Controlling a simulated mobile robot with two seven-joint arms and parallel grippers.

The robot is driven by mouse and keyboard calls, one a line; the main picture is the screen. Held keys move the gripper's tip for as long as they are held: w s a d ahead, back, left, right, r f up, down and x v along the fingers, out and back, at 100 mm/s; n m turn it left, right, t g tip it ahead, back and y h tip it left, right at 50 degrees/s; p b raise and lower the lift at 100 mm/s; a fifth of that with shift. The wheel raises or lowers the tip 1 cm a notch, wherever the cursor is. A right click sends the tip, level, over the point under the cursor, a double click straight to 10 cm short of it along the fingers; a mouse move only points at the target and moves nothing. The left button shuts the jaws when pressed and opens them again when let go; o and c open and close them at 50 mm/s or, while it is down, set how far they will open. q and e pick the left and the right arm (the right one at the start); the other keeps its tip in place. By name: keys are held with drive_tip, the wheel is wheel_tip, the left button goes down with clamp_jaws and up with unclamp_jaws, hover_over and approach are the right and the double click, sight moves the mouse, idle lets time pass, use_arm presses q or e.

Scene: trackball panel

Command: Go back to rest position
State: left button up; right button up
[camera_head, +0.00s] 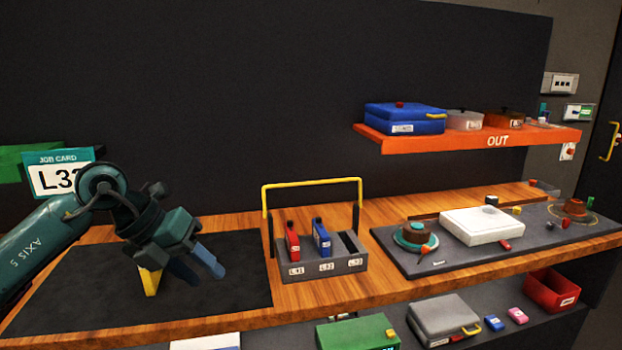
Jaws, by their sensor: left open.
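My left arm comes in from the left with its gripper (196,268) over the dark mat (80,290) on the wooden bench. My right gripper is out of the picture.
A grey rack (320,268) with a yellow handle, holding a red and a blue piece, stands right of the gripper. A trackball panel (460,258) lies further right. The orange OUT shelf (450,146) hangs above. A job card (60,178) stands behind my arm.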

use_arm(q)
drive_tip(key=s+d+f+n+g+h, duration=0.1)
drive_tip(key=s+d+h, duration=0.3)
drive_tip(key=d+h, duration=0.3)
drive_tip(key=s+d+f+n+g+h, duration=0.1)
drive_tip(key=s+d+h, duration=0.35)
drive_tip(key=d, duration=0.35)
drive_tip(key=a+f+n+t+y+p, duration=0.1)
drive_tip(key=a+f+n+t+y, duration=0.3)
drive_tip(key=n+t, duration=0.6)
drive_tip(key=a+f+n+t+y+p, duration=0.1)
drive_tip(key=a+f+n+t+y, duration=0.15)
drive_tip(key=f+n+t, duration=0.8)
drive_tip(key=s+a+f+n+g+y, duration=0.2)
drive_tip(key=s+f+n+g+y, duration=0.1)
drive_tip(key=s+f+n+g, duration=0.2)
drive_tip(key=s+a+f+n+g+y, duration=0.2)
drive_tip(key=s+f+n+g+y, duration=0.2)
drive_tip(key=s+f+n, duration=0.3)
wheel_tip(320, 180, down, 2)
drive_tip(key=shift+s+a+f+g+y, duration=0.15)
drive_tip(key=shift+s+a+g+y, duration=0.2)
drive_tip(key=shift+s+g, duration=0.3)
